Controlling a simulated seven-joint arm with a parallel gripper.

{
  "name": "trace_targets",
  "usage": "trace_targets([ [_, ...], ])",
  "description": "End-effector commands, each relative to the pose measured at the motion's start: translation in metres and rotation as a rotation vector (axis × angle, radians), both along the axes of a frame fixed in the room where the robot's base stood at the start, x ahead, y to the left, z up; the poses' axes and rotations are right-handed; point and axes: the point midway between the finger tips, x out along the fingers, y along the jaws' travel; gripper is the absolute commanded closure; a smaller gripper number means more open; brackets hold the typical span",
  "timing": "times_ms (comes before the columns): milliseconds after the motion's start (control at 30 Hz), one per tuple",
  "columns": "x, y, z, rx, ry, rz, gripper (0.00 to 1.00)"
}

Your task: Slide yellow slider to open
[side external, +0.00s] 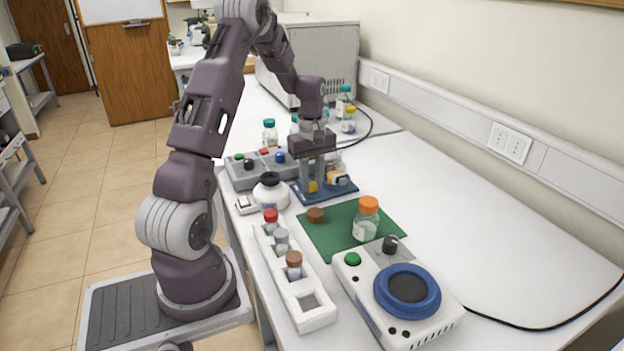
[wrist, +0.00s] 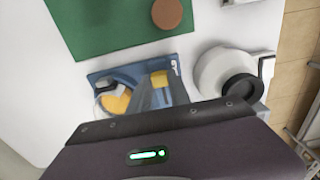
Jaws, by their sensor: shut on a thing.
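The yellow slider (side external: 313,186) sits on a blue base (side external: 341,188) near the middle of the bench. In the wrist view the yellow slider (wrist: 160,78) shows at the right part of the blue base (wrist: 112,72). My gripper (side external: 314,184) points down over the base, and its fingers are shut on the yellow slider. In the wrist view the fingers of my gripper (wrist: 158,88) reach to the slider and hide part of it. A second yellow-orange part (wrist: 117,101) shows at the left of the base, beside a grey-black piece.
A green mat (side external: 330,240) with an orange-capped bottle (side external: 366,220) and a brown cap (side external: 315,214) lies in front. A white flask (side external: 270,192) and a white vial rack (side external: 296,284) stand to the left. A grey button box (side external: 262,168) is behind.

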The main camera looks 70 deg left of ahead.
Motion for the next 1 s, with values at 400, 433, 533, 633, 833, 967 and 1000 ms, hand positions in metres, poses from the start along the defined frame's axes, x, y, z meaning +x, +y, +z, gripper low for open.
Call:
trace_targets([
  [400,0.000,0.000,0.001,0.000,-0.001,-0.001,1.00],
  [433,0.000,0.000,0.001,0.000,-0.001,-0.001,1.00],
  [533,0.000,0.000,0.001,0.000,-0.001,-0.001,1.00],
  [633,0.000,0.000,0.001,0.000,-0.001,-0.001,1.00],
  [833,0.001,0.006,0.001,0.001,-0.002,0.001,1.00],
  [967,0.001,0.030,0.001,0.003,-0.003,0.003,1.00],
  [1000,0.001,0.037,0.001,0.004,-0.003,0.002,1.00],
])
